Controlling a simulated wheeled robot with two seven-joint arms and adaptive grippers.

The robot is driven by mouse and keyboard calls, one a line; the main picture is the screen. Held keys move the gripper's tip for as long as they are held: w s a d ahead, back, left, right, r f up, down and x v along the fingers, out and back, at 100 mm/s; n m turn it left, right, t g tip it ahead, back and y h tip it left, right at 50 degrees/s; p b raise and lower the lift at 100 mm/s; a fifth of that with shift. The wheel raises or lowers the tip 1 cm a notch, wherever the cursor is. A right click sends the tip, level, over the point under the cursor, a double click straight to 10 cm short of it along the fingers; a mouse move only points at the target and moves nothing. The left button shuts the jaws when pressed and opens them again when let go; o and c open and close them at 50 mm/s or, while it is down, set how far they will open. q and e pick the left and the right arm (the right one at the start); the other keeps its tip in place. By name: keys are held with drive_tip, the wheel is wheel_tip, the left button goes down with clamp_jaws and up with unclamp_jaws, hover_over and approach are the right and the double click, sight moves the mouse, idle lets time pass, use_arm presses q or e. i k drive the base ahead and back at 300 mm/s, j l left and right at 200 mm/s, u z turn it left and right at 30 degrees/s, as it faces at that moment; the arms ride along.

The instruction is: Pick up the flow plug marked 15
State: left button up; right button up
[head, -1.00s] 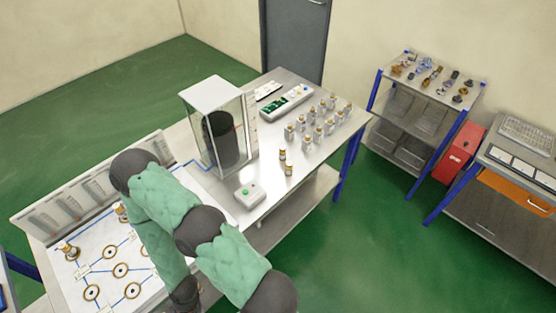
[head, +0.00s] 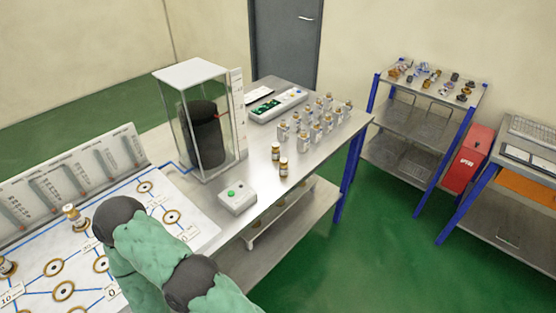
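Several flow plugs with brass-coloured tops stand on the steel table (head: 255,215). Two loose flow plugs, one (head: 276,153) and a nearer one (head: 283,168), stand upright near its middle. A group of flow plugs (head: 315,118) stands in pale holders behind them to the right. One more plug (head: 72,214) stands on the white board with ringed sockets, and another (head: 6,266) is at the left picture edge. I cannot read a 15 on any plug. One of my arms, in a green sleeve, covers part of the board. Neither gripper shows.
A clear case (head: 221,120) with a dark cylinder stands at the table's back left. A white box with a green button (head: 237,196) sits near the front edge. A shelf cart (head: 414,131), a red cabinet (head: 467,160) and another bench stand right, across open green floor.

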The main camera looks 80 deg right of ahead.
sight(276, 151)
drive_tip(key=z, duration=0.4)
drive_tip(key=l+z, duration=0.15)
drive_tip(key=z, duration=0.7)
drive_tip(key=l+z, duration=0.15)
drive_tip(key=z, duration=0.7)
drive_tip(key=l+z, duration=0.1)
drive_tip(key=z, duration=0.35)
drive_tip(key=i+l+z, duration=0.55)
drive_tip(key=i+z, duration=0.15)
drive_tip(key=i, duration=0.2)
